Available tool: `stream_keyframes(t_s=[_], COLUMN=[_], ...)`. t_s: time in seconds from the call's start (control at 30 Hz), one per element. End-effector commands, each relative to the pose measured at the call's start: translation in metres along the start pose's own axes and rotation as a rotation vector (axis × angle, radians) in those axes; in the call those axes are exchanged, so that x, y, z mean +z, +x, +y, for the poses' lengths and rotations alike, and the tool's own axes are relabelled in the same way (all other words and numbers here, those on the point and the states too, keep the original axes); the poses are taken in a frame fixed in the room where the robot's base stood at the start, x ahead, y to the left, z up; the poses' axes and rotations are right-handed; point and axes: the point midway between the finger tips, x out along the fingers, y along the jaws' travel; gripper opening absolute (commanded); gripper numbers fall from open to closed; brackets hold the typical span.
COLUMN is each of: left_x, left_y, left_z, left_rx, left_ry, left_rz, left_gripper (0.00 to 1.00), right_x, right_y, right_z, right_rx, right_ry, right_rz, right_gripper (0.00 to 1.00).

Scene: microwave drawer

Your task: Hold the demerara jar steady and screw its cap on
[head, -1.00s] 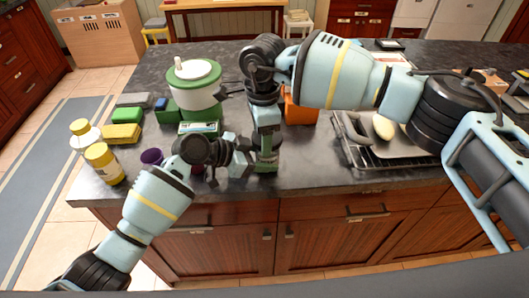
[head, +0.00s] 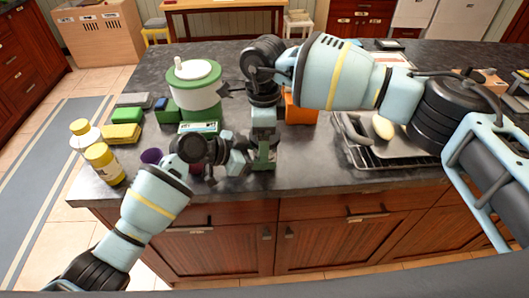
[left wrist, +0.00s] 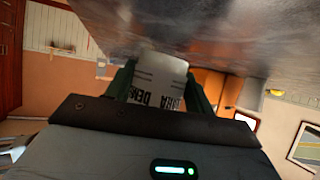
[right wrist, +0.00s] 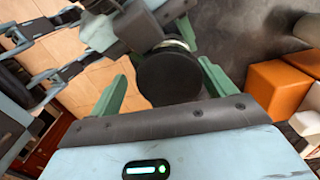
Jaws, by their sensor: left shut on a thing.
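The demerara jar (left wrist: 158,88), pale with dark lettering, stands between the green fingers of my left gripper (left wrist: 160,92), which is shut on it. In the head view the jar is mostly hidden behind my grippers. The round black cap (right wrist: 168,77) shows in the right wrist view, with a pale rim just behind it. My right gripper (right wrist: 163,88) is open, with one finger on each side of the cap and gaps between. It also shows pointing down over the counter in the head view (head: 263,160). How tightly the cap sits, I cannot tell.
A green and white canister (head: 195,95) stands behind my grippers. An orange box (head: 299,108) is right of them, then a metal tray (head: 400,152). Yellow-labelled bottles (head: 104,163) and a purple cup (head: 151,156) are to the left. The counter's front edge is close.

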Motion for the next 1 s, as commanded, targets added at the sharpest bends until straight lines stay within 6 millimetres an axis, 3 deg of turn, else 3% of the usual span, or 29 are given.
stream_keyframes(t_s=[0.7,1.0], left_x=[0.0,0.0], left_y=[0.001,0.001], left_z=[0.001,0.002], left_rx=[0.002,0.004], left_ry=[-0.001,0.001], left_rz=[0.0,0.001], left_gripper=[0.12,0.12], right_x=[0.002,0.001], right_y=[-0.047,-0.051], right_z=[0.0,0.0], right_rx=[-0.004,-0.004], right_ry=[-0.002,-0.002], right_rz=[-0.003,-0.003], right_gripper=[0.78,0.78])
